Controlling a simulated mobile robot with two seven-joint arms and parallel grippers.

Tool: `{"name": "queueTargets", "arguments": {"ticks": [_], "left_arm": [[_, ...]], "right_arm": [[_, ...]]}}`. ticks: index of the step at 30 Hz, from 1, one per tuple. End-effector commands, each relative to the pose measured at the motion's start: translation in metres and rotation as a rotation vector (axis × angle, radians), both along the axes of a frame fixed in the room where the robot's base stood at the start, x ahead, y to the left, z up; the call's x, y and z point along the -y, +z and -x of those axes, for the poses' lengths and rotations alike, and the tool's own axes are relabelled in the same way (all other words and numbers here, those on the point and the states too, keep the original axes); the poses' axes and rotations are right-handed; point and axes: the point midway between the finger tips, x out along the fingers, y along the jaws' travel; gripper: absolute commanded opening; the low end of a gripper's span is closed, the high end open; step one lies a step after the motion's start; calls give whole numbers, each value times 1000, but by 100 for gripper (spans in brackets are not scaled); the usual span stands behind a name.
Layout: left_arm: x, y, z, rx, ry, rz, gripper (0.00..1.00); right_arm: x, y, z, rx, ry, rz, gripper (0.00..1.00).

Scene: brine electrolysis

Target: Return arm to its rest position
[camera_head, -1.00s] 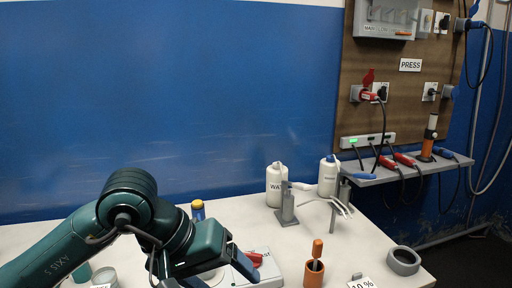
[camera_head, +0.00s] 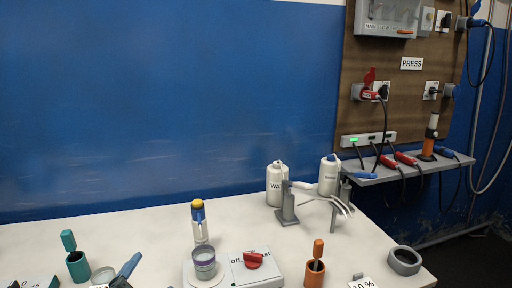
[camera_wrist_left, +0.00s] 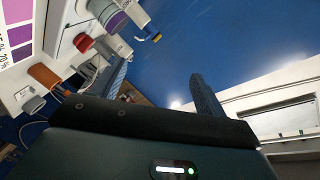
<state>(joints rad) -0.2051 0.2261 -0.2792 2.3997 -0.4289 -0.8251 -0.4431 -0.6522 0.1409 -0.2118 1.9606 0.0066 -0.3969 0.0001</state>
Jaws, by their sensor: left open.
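My left gripper (camera_wrist_left: 158,72) is open in the wrist view, with its two blue fingers apart and nothing between them. In the head view only a small blue-grey part that looks like one of its fingers (camera_head: 129,266) shows at the lower left edge. The rest of the left arm is out of that view. The right gripper is in neither view.
On the white table (camera_head: 130,224) stand a teal holder (camera_head: 78,267), a grey-purple cup (camera_head: 204,265), a red-knobbed box (camera_head: 272,272), an orange holder (camera_head: 314,274), a grey ring (camera_head: 404,261) and two white bottles (camera_head: 277,184) (camera_head: 329,175). The table's back left is clear.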

Motion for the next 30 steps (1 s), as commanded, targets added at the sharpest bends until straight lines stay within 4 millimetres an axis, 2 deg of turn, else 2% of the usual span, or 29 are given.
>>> {"name": "queueTargets", "arguments": {"ticks": [1,3,6,12,20,21,30], "left_arm": [[-8,-34,16,-142,50,103,74],[-15,-71,38,-310,118,227,74],[-20,-108,69,-493,202,353,74],[-22,-154,125,-764,340,514,74],[-18,-187,195,-1045,504,654,74],[-16,-193,198,-1056,509,665,74],[2,-231,166,-910,380,711,74]], "right_arm": [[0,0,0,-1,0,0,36],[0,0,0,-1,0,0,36],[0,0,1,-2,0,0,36],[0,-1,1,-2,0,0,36],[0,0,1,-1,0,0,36],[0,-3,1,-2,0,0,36],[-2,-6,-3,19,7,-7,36]]}}
